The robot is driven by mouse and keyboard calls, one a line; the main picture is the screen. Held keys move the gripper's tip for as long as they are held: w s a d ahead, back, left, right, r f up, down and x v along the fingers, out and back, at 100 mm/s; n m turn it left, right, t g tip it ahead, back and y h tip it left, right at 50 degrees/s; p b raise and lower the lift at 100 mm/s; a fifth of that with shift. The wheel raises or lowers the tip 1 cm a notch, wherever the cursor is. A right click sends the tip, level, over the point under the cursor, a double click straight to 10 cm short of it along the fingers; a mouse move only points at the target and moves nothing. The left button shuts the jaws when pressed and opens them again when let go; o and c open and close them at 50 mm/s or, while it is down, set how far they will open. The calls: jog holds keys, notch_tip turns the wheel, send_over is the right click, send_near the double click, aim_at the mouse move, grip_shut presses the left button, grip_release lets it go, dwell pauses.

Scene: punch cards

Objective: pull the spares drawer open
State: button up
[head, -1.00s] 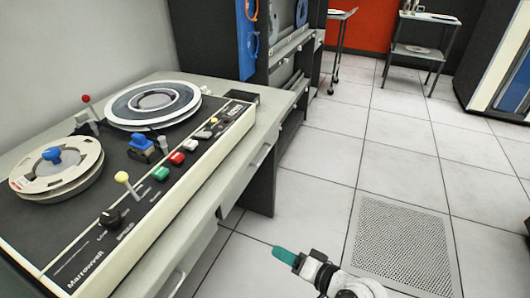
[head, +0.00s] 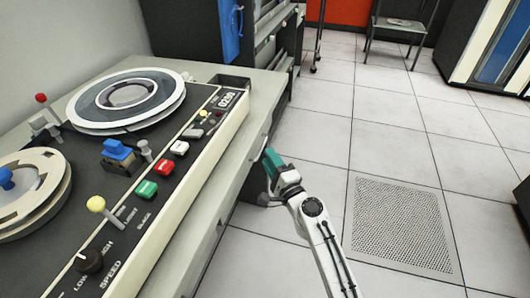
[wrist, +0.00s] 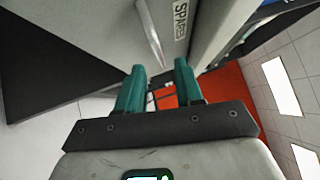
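The spares drawer shows in the wrist view as a pale grey front with a white SPARES label (wrist: 180,22). Its slim metal handle (wrist: 150,36) runs slanted beside the label. My gripper (wrist: 159,66) has two green fingers, apart, with a gap between them. The handle's lower end appears just ahead of that gap; I cannot tell whether it touches a finger. In the head view my gripper (head: 272,162) is close to the desk's front at the far drawer (head: 240,165), which looks flush; the fingers partly hide it.
The tape console (head: 150,170) with reels and coloured buttons sits on the desk above the drawers. Tiled floor (head: 310,125) to the right is clear, with a perforated tile (head: 400,225). Dark cabinets stand behind, and a small metal stand (head: 395,45) is at the back.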

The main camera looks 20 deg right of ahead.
jog(key=shift+w+a+r, duration=0.15)
jog(key=shift+w, duration=0.7)
jog(key=shift+w+a+r, duration=0.1)
jog(key=shift+w, duration=0.75)
jog(key=shift+c, duration=0.2)
grip_shut()
jog(key=shift+f, duration=0.1)
